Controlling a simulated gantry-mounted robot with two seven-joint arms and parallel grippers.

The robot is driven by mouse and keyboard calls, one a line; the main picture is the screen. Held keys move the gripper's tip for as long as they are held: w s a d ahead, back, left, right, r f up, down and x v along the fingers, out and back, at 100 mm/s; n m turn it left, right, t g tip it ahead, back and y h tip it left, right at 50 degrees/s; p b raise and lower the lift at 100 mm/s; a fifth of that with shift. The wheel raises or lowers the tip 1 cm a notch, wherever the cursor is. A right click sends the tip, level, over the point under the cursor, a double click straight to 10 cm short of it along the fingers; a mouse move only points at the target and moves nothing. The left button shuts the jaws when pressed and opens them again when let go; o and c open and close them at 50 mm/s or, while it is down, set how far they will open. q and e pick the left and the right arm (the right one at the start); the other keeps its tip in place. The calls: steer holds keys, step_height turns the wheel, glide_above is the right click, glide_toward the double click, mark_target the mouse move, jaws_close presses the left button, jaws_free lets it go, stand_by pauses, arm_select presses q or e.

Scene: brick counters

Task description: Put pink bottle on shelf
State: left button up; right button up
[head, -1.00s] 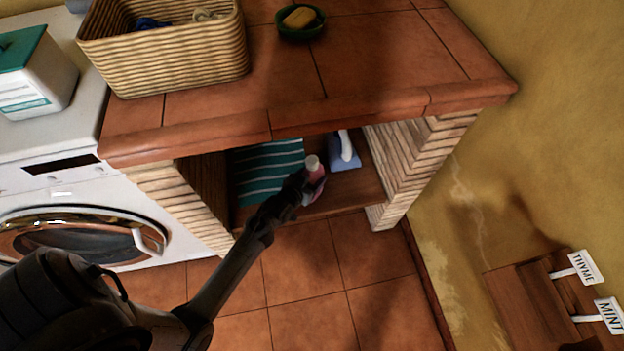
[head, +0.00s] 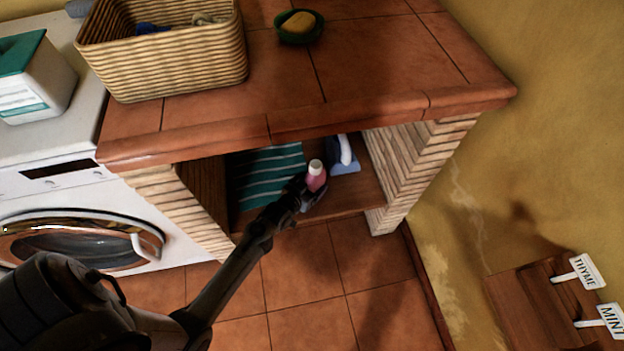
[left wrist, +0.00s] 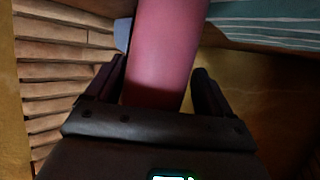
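The pink bottle (head: 316,179) with a white cap is at the front of the lower wooden shelf (head: 352,196) under the tiled counter. My left gripper (head: 308,194) reaches in from the lower left and is shut on the bottle. In the left wrist view the bottle (left wrist: 165,55) lies between the two fingers (left wrist: 160,85), tilted in the picture. Its lower end is hidden by the gripper, so I cannot tell whether it touches the shelf board. My right gripper is not in view.
A blue and white bottle-like object (head: 345,157) stands on the shelf behind right, a striped teal cloth (head: 268,175) lies left. Brick pillars (head: 412,165) bound the opening. The countertop (head: 380,60) overhangs it. A wicker basket (head: 170,65) and green soap dish (head: 298,37) sit above.

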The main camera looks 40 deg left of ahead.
arm_select(q)
steer(key=shift+o, duration=0.3)
steer(key=shift+d+r, duration=0.1)
steer(key=shift+r, duration=0.05)
steer(key=s+d+r+m+g+h+p, duration=0.1)
steer(key=s+d+r+g+p, duration=0.2)
steer(key=s+r, duration=0.6)
steer(key=s+d+r+m+g+p, duration=0.2)
steer(key=s+d+r+g, duration=0.4)
steer(key=s, duration=1)
step_height(320, 180, up, 3)
steer(key=shift+s+d+r+g+h+p, duration=0.2)
steer(key=shift+s+d+g+h+p, duration=0.2)
steer(key=shift+d+p, duration=0.45)
step_height(320, 180, up, 59)
steer(key=p, duration=5.8)
steer(key=shift+f+p, duration=0.2)
steer(key=shift+p, duration=0.1)
steer(key=shift+w, duration=0.1)
